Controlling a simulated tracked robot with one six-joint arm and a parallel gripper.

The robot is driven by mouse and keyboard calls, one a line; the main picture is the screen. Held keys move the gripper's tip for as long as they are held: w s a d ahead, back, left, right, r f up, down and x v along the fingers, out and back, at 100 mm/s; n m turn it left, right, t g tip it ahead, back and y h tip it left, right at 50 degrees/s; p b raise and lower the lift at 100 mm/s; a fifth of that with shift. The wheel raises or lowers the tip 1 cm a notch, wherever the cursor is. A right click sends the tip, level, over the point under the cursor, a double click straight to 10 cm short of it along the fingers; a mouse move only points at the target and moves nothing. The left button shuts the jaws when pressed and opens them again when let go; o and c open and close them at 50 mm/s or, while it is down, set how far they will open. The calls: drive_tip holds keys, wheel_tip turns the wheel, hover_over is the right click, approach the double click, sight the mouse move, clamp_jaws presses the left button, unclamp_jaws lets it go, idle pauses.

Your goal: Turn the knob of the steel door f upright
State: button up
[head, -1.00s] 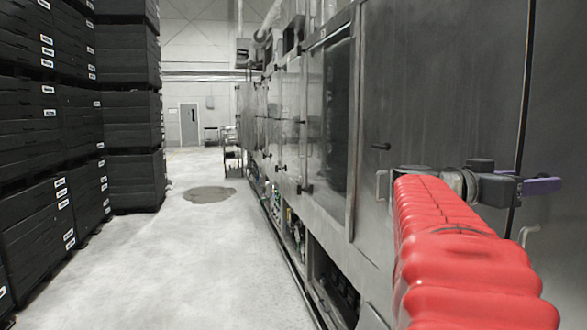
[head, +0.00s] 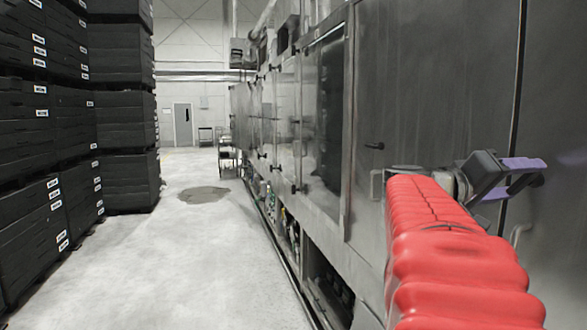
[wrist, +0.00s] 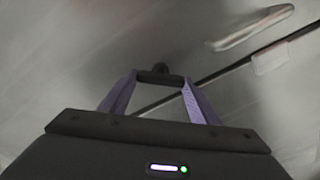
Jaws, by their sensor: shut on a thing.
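My gripper (head: 528,180) is at the right in the head view, turned at a slant against the steel front. Its two purple fingers are closed on the dark knob (wrist: 161,78), which shows between the fingertips in the wrist view. The knob's bar lies across the fingers, tilted against the diagonal door seam (wrist: 240,64). In the head view the knob is largely hidden by the fingers. The steel door (head: 562,90) behind the gripper is a plain grey panel. No letter is readable on it.
A dark handle (head: 374,146) sits on the panel left of my red-sleeved arm. Pale bar handles (head: 520,233) stick out near the gripper, and one (wrist: 250,28) shows in the wrist view. Black crates (head: 125,120) stand along the left.

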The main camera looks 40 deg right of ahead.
drive_tip(key=n, duration=0.4)
drive_tip(key=shift+f+n, duration=0.15)
drive_tip(key=shift+n, duration=0.15)
drive_tip(key=shift+w+f+n, duration=0.1)
drive_tip(key=shift+n, duration=1.5)
drive_tip(key=o, duration=1)
drive_tip(key=shift+o, duration=0.2)
drive_tip(key=v, duration=1.3)
drive_tip(key=shift+w+a, duration=0.15)
drive_tip(key=shift+a, duration=0.15)
